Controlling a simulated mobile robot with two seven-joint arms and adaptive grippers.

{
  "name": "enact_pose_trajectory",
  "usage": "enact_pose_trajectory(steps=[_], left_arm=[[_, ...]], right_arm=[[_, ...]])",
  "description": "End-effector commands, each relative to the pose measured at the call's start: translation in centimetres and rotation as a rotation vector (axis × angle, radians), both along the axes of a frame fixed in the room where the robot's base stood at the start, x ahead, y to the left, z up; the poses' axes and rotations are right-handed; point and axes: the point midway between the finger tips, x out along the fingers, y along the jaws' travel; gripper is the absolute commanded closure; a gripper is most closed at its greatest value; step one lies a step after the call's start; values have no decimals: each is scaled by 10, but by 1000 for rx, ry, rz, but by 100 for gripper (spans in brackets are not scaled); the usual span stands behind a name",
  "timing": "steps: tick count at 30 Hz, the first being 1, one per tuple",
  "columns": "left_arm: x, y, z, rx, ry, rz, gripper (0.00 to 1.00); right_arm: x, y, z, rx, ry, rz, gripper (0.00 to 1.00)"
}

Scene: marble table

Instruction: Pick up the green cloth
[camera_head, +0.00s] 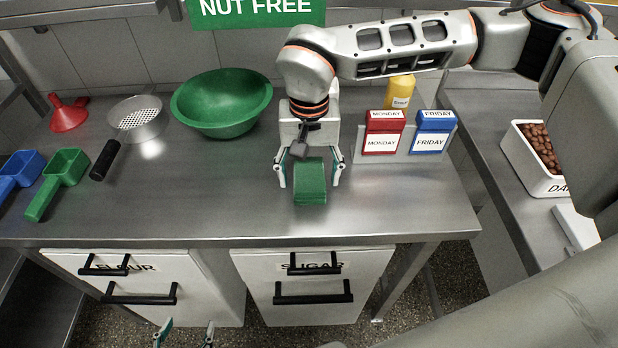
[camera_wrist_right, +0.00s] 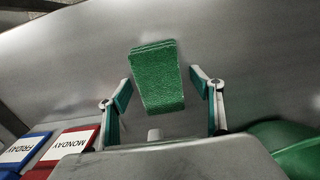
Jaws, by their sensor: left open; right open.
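The green cloth (camera_head: 310,191) is a folded, textured block lying on the steel counter near its front edge. My right gripper (camera_head: 309,178) points down over it, open, with one finger on each side of the cloth. In the right wrist view, the cloth (camera_wrist_right: 157,77) shows between and beyond the two open fingers (camera_wrist_right: 161,95), with a gap on both sides. The gripper is not closed on it. My left gripper (camera_head: 185,332) is open and empty at the bottom of the head view, low in front of the drawers.
A green bowl (camera_head: 222,104) stands left of the right gripper. Red and blue day-labelled boxes (camera_head: 383,134) stand to its right, with a yellow bottle (camera_head: 400,92) behind. A strainer (camera_head: 136,118), red funnel (camera_head: 68,113) and green scoop (camera_head: 62,172) lie left. Counter around the cloth is clear.

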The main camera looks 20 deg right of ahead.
Motion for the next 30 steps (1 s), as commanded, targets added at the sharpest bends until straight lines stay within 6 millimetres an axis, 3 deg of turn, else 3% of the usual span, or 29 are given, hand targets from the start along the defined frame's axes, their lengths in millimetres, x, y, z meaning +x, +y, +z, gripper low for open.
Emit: enact_pose_trajectory(steps=[2, 6, 7, 20, 26, 30], left_arm=[[0, 0, 0, 0, 0, 0, 38], [0, 0, 0, 0, 0, 0, 38], [0, 0, 0, 1, 0, 1, 38], [0, 1, 1, 0, -1, 1, 38], [1, 0, 3, -1, -3, 1, 38], [2, 0, 6, -4, -5, 2, 38]], right_arm=[[0, 0, 0, 0, 0, 0, 37], [0, 0, 0, 0, 0, 0, 74], [0, 0, 0, 0, 0, 0, 76], [1, 0, 6, 1, -1, 1, 80], [1, 0, 29, 1, -4, 1, 80], [1, 0, 60, 1, -7, 0, 80]])
